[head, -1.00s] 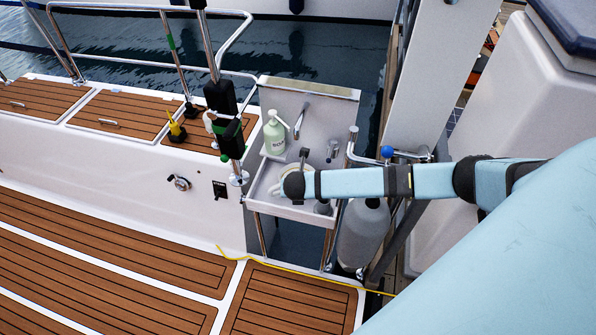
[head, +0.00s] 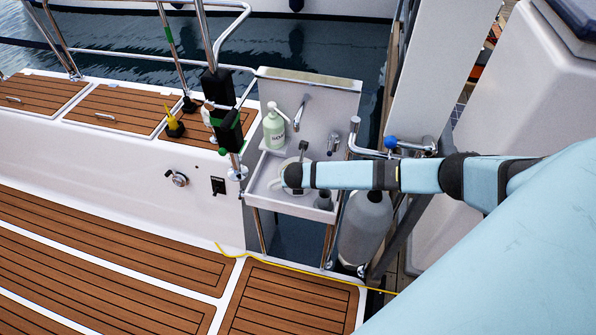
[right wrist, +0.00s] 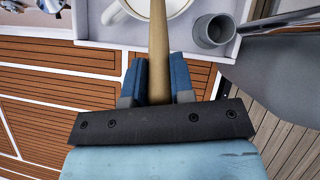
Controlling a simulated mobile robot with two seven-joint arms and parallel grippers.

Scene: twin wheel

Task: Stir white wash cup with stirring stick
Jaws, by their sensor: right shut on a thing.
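My right gripper (right wrist: 157,78) is shut on a light wooden stirring stick (right wrist: 158,40) in the right wrist view. The stick reaches forward over the white wash cup (right wrist: 127,9), which shows at the top edge with its handle on the left and a pale inside. The frame cuts the cup off and the stick's far tip is out of view, so I cannot tell whether it touches the contents. In the head view my right arm's end is over the small white sink tray (head: 262,192) and partly hides the cup. My left gripper is not in view.
A small grey cup (right wrist: 214,30) stands in the tray, right of the white cup. A pale green soap bottle (head: 274,131) stands at the tray's back left, near the tap (head: 300,114). A large grey bottle (head: 366,226) stands below right. Open teak deck lies left.

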